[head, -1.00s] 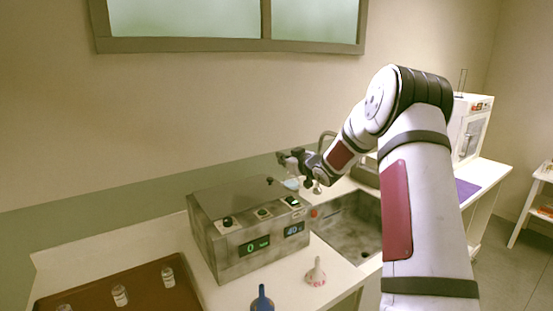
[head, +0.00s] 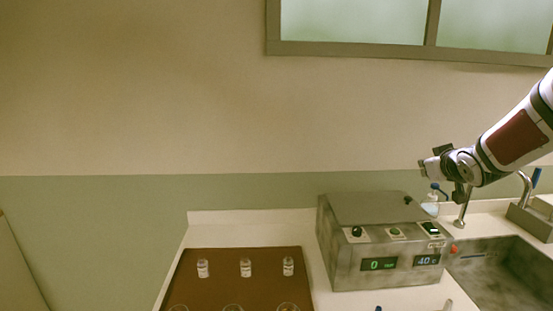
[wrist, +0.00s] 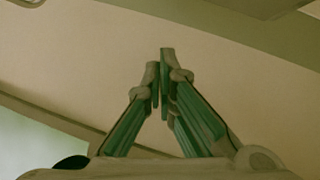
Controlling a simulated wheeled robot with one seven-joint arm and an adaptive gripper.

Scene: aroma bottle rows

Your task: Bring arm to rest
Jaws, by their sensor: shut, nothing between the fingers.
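My gripper (head: 424,168) is raised above the back right of the metal machine in the head view, in front of the wall and clear of the counter. In the wrist view its two fingers (wrist: 160,75) meet at the tips with nothing between them. Behind the fingers, the wrist view shows only wall, ceiling and part of the window. My forearm reaches in from the right edge of the head view.
The metal machine (head: 340,260) with lit displays stands on the counter (head: 225,222). Left of it, a brown tray (head: 215,285) holds several small bottles, including one (head: 203,268) at the left. A sink (head: 500,265) lies to the right.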

